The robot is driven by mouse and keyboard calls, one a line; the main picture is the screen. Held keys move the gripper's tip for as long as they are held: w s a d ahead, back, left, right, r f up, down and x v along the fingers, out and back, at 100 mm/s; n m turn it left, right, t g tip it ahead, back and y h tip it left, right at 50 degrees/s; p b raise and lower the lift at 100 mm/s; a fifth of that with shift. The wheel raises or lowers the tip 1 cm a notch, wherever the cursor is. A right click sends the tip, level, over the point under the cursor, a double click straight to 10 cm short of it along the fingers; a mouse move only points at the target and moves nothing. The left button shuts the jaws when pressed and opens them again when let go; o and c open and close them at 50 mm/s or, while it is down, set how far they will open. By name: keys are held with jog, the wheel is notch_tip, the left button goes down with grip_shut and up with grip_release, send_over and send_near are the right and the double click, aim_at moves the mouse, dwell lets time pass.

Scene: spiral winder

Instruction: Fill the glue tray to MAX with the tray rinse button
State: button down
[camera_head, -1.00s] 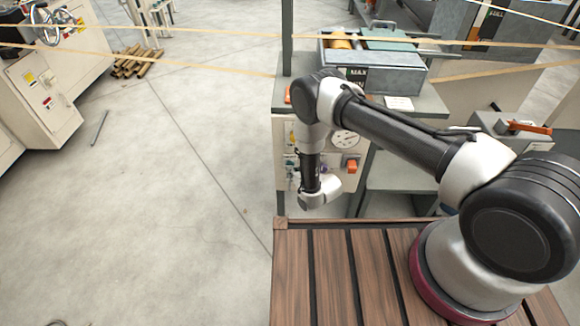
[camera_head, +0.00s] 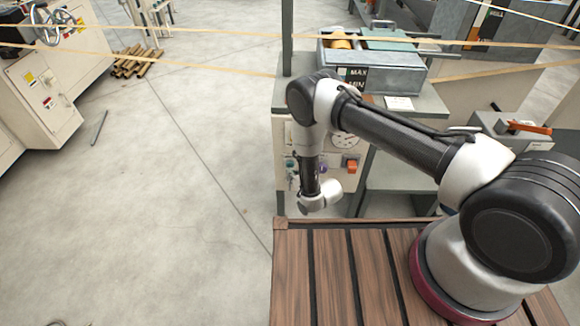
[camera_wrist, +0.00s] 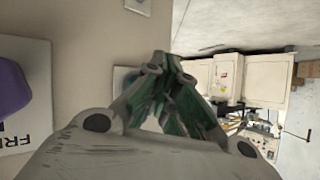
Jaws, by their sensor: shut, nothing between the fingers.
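The grey glue tray (camera_head: 400,78) stands on top of the machine, with dark MAX and MIN marks (camera_head: 357,78) on its front. The liquid level cannot be made out. Below it, the control panel (camera_head: 336,180) is partly behind my arm. A purple button (camera_head: 323,168) shows there; it is also large at the left edge of the wrist view (camera_wrist: 12,88), beside partly cut-off lettering. My gripper (camera_wrist: 160,62) is shut and empty, its tips over a small plate with a blue-grey part (camera_wrist: 121,80). Contact cannot be told. Which button is the tray rinse button cannot be read.
A round gauge (camera_head: 345,140) and an orange-red switch (camera_head: 352,166) sit on the panel right of my wrist. A teal button (camera_head: 290,162) is at its left. Tan paper strips (camera_head: 180,63) cross above.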

jog(key=shift+s+a, duration=0.1)
jog(key=shift+s, duration=2.45)
dwell(0.6)
jog(key=s, duration=0.3)
jog(key=shift+s, duration=0.4)
jog(key=w, duration=0.9)
jog(key=shift+w, duration=0.1)
dwell(1.3)
jog(key=shift+w, duration=0.25)
